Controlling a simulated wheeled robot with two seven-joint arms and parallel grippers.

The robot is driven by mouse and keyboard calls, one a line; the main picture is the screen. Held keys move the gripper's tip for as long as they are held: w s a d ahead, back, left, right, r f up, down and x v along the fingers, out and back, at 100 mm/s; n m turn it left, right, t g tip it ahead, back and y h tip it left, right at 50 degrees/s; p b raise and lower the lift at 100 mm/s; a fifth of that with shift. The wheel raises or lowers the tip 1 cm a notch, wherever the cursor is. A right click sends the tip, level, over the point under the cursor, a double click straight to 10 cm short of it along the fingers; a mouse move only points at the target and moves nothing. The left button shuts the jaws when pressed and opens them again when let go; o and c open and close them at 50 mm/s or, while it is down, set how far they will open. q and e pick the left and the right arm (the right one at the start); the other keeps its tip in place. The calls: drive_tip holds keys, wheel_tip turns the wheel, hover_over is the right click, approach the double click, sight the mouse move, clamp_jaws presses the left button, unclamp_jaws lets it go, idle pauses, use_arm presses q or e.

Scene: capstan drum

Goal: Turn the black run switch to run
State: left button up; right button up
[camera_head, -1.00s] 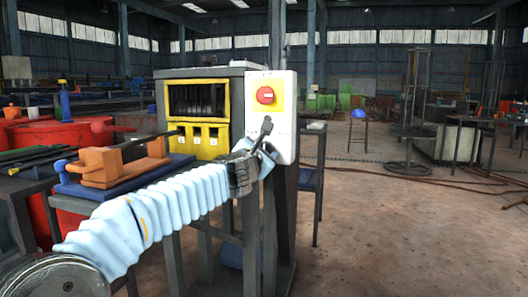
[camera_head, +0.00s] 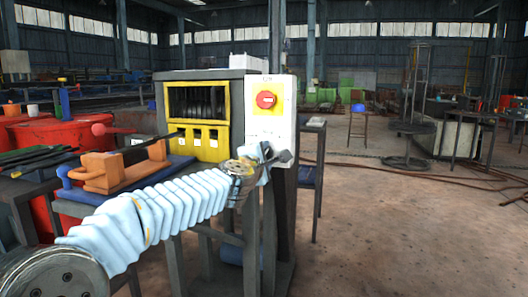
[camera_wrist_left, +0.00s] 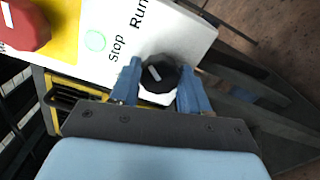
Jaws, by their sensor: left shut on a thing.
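The black run switch (camera_wrist_left: 157,74) is a round dark knob on the white panel of the control box (camera_head: 284,125). It sits between the two blue fingers of my left gripper (camera_wrist_left: 158,88) in the left wrist view. The gripper is shut on it. A short white mark on the knob slants toward the upper left in that view. The words Stop and Run are printed on the panel (camera_wrist_left: 185,30) above it. In the head view my left gripper (camera_head: 269,153) is at the panel's lower part and largely covers the switch. My right gripper is not in view.
A red knob (camera_head: 266,99) on a yellow plate sits higher on the same panel; it also shows in the left wrist view (camera_wrist_left: 25,25). The yellow-framed machine (camera_head: 222,127) stands to the left. An orange block (camera_head: 101,172) lies on a blue base. Open floor is to the right.

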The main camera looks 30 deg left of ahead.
use_arm(q)
drive_tip(key=shift+d+f+m+p, duration=0.1)
drive_tip(key=shift+m+p, duration=0.3)
drive_tip(key=shift+m, duration=0.8)
drive_tip(key=o, duration=1.1)
drive_tip(key=shift+c, duration=0.2)
drive_tip(key=v, duration=1.4)
drive_tip(key=shift+w, duration=0.15)
